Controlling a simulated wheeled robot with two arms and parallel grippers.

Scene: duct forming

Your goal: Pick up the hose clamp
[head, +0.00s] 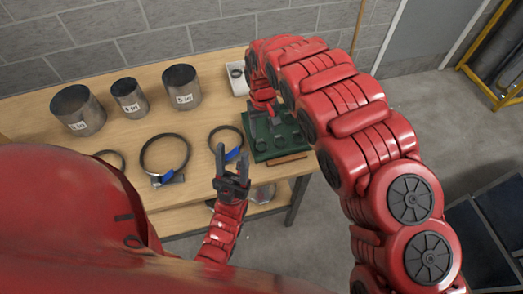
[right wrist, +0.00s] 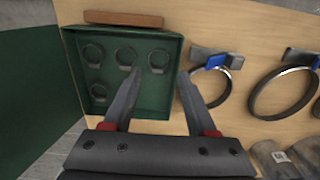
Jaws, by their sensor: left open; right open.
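Large dark ring bands with blue-and-grey catches, which look like clamps, lie on the wooden table: one in the middle (head: 143,163), one nearer the green case (head: 212,140). The latter also shows in the right wrist view (right wrist: 223,95). Several small grey rings, also clamp-like, sit in the open green case (right wrist: 160,118); one small ring (right wrist: 158,60) is by my fingertips. I cannot tell which kind is meant. My right gripper (right wrist: 159,78) is open and empty above the case's right edge. My left gripper (head: 232,172) is open and empty near the table's front edge.
Three metal duct pieces (head: 78,110) stand at the back left of the table. A white tray (head: 238,80) is behind the green case. A wooden bar (right wrist: 123,19) lies along one side of the case. A grey block wall is behind.

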